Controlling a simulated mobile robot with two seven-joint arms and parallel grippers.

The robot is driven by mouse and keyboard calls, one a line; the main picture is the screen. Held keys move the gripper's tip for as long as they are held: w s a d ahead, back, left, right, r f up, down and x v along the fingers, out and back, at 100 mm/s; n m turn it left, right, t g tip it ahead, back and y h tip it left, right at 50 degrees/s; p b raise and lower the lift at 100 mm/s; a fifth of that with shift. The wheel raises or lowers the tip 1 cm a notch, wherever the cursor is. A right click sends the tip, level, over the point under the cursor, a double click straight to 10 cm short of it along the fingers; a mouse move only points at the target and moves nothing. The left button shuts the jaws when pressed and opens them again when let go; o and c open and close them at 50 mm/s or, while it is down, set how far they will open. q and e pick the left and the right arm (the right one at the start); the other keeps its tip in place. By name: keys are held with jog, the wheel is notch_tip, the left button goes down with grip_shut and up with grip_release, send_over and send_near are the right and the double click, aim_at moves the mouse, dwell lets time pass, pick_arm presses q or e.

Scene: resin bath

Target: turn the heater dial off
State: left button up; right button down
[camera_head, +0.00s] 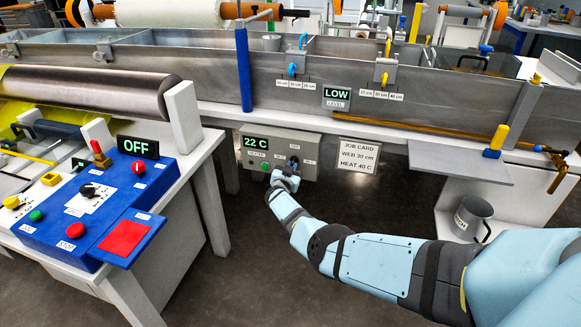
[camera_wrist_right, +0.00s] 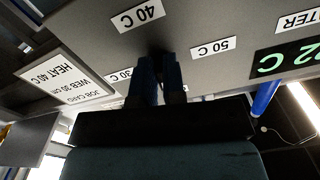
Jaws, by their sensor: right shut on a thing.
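The grey heater box (camera_head: 256,148) hangs on the front of the long bath, with a display (camera_head: 255,142) reading 22 C and a green button or lamp. Its dial (camera_head: 294,160) is small and dark, at the right part of the box. My right gripper (camera_head: 288,172) reaches up to the box face and is shut on the dial. In the right wrist view its two dark blue fingers (camera_wrist_right: 158,78) close around the dial, between labels 30 C, 40 C and 50 C. The fingers hide most of the dial, so its setting cannot be read. My left gripper is out of view.
A job card (camera_head: 358,157) reading WEB 30 cm, HEAT 40 C hangs right of the box. A blue control console (camera_head: 110,190) with an OFF sign stands at left. A grey shelf (camera_head: 460,162) and metal jug (camera_head: 472,216) are at right. Open floor lies below the box.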

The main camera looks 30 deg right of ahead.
jog(key=shift+d+r+n, duration=0.1)
jog(key=shift+d+n, duration=0.05)
jog(key=shift+n, duration=0.95)
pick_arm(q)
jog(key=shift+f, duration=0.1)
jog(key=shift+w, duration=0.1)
pick_arm(e)
jog(key=c, duration=1.2)
grip_release()
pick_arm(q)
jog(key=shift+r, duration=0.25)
pick_arm(e)
jog(key=shift+s, duration=0.1)
pick_arm(q)
jog(key=p, duration=0.3)
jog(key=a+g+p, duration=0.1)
jog(key=p, duration=0.2)
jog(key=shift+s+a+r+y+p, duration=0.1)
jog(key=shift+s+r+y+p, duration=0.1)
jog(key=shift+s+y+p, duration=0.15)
pick_arm(e)
jog(key=v, duration=1.3)
jog(key=shift+s+a, duration=0.25)
jog(key=shift+a, duration=0.05)
